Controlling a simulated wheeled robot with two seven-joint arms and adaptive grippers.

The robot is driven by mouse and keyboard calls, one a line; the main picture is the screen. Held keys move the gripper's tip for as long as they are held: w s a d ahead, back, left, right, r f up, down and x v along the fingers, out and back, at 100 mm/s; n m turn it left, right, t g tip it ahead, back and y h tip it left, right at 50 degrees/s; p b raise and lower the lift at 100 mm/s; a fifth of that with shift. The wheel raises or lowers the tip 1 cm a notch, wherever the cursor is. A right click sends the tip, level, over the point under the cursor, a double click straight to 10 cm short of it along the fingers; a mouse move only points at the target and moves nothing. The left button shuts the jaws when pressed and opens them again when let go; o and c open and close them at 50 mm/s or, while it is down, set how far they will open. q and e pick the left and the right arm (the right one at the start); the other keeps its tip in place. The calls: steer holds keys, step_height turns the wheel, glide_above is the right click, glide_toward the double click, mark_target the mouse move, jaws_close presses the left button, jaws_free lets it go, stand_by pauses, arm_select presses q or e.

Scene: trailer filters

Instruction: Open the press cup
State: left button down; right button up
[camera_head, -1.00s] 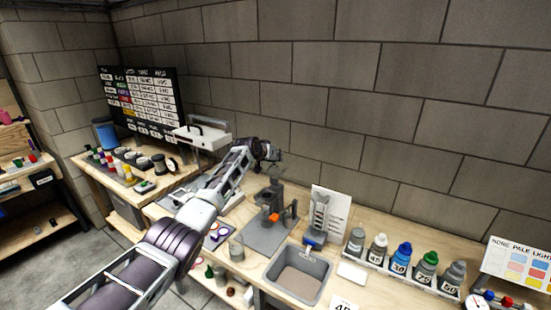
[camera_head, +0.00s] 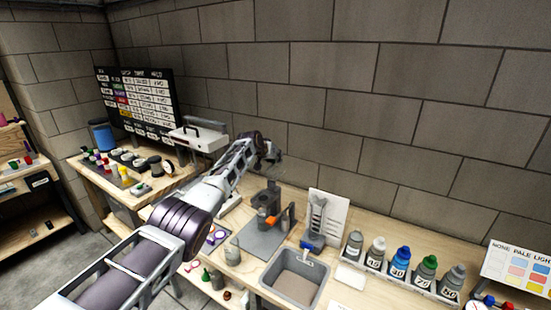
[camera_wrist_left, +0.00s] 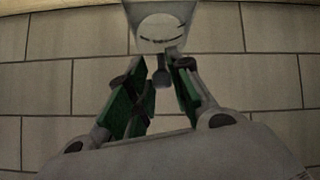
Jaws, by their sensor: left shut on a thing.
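The grey press (camera_head: 268,200) stands on a grey base plate on the workbench, with an orange part (camera_head: 271,221) low on its front. My left gripper (camera_head: 274,157) is just above and behind the press, close to the block wall. In the left wrist view its green-padded fingers (camera_wrist_left: 160,75) are closed around a small dark rounded knob (camera_wrist_left: 161,79). Beyond the knob is a grey block with a pale round face (camera_wrist_left: 160,28). Whether the knob belongs to the press or its cup I cannot tell. My right gripper is not in view.
A grey bin (camera_head: 296,277) stands right of the press plate. A stand with a white card (camera_head: 328,215) and a row of bottles (camera_head: 400,262) are further right. A white case (camera_head: 199,135) and a dark chart board (camera_head: 137,103) are at the left.

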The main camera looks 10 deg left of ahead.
arm_select(q)
steer(key=shift+w+r, duration=0.2)
steer(key=shift+r, duration=0.3)
steer(key=c, duration=1.6)
jaws_free()
steer(key=shift+o, duration=1.2)
steer(key=shift+w+d+f, duration=0.1)
steer(key=shift+w+f, duration=0.45)
steer(key=shift+f, duration=0.1)
steer(key=shift+s+r, duration=0.1)
steer(key=shift+s, duration=0.3)
steer(key=shift+v, duration=0.85)
steer(key=shift+r, duration=0.1)
steer(key=shift+v, duration=4.8)
